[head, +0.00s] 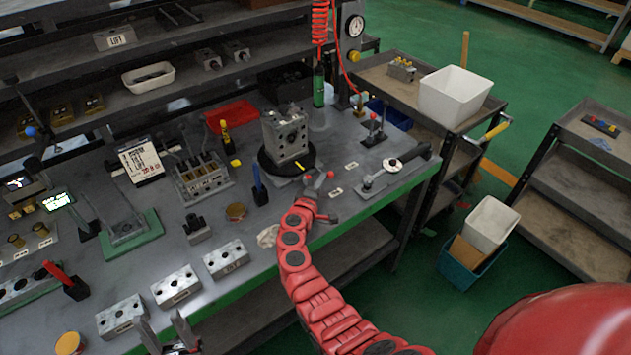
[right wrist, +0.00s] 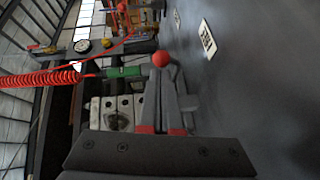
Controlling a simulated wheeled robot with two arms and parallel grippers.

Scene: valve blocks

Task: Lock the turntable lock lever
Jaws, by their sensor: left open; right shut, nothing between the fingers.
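The grey valve block (head: 285,137) stands on the black round turntable (head: 270,168) on the bench. A red ball knob (head: 331,174), apparently the lock lever's, shows just right of the turntable. It also shows in the right wrist view (right wrist: 161,58), in line with my fingertips; I cannot tell whether they touch. The lever's shaft is mostly hidden by my fingers. My right gripper (head: 315,183) is shut and empty at the turntable's front edge; its fingers show in the right wrist view (right wrist: 165,85). My left gripper (head: 168,335) is open over the bench's front edge, far from the turntable.
A grey tool with a round white part (head: 392,165) lies right of the turntable. A blue-handled tool (head: 259,185) stands to its left. Several metal blocks (head: 226,258) line the front edge. A red hose (right wrist: 40,79) hangs near the green cylinder (right wrist: 122,72).

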